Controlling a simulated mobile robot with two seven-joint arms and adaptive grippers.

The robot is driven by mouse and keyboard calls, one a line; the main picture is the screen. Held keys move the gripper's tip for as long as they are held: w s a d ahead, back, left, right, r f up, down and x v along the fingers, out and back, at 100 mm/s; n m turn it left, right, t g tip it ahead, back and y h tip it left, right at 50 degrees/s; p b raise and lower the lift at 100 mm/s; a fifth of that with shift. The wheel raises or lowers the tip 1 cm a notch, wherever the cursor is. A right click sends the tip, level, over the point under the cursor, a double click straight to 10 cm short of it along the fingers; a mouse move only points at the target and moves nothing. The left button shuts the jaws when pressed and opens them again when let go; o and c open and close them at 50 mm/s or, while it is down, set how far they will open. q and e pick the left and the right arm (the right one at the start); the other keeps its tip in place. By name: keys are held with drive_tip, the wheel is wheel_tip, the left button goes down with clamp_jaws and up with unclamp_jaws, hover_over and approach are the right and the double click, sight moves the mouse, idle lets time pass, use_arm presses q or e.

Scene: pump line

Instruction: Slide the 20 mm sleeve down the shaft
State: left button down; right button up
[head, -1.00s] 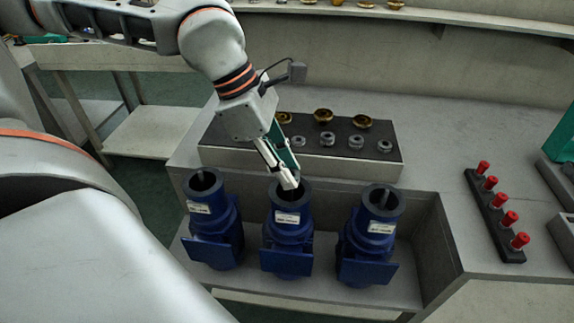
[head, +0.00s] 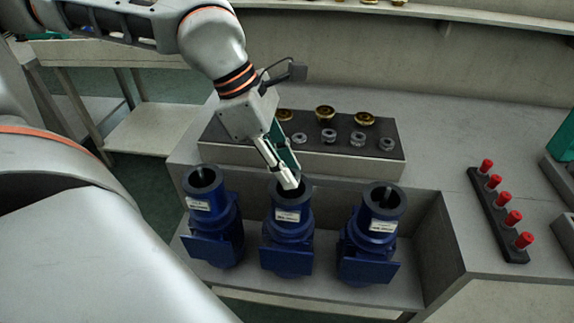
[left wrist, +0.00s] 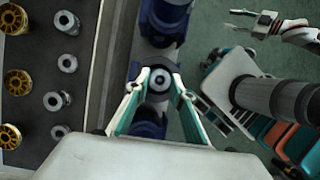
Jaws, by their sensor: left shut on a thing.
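My left gripper (head: 290,184) points down into the open top of the middle blue pump (head: 288,228). In the left wrist view its fingers (left wrist: 162,82) are closed on a small grey ring, the sleeve (left wrist: 160,84), over the middle pump's opening. A dark centre shows inside the ring. The shaft below is hidden, so I cannot tell how far down the sleeve sits. In the head view the fingers hide the sleeve. My right gripper (left wrist: 236,20) shows at the top right of the left wrist view, open and empty, away from the pumps.
Blue pumps stand left (head: 212,225) and right (head: 369,240) of the middle one, with dark shafts in their tops. Behind is a dark tray (head: 220,140) of grey rings and brass wheels. A rack with red-topped pegs (head: 488,205) stands at the right.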

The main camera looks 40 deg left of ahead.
drive_tip(key=shift+f, duration=0.1)
use_arm(q)
drive_tip(key=c, duration=1.7)
unclamp_jaws()
use_arm(e)
drive_tip(key=shift+s, duration=0.1)
use_arm(q)
drive_tip(key=v, duration=0.7)
drive_tip(key=shift+s+a+r, duration=0.15)
drive_tip(key=shift+a+r, duration=0.05)
drive_tip(key=shift+r, duration=0.1)
use_arm(e)
drive_tip(key=shift+s+f, duration=0.4)
drive_tip(key=shift+f, duration=0.1)
drive_tip(key=shift+w+r, duration=0.3)
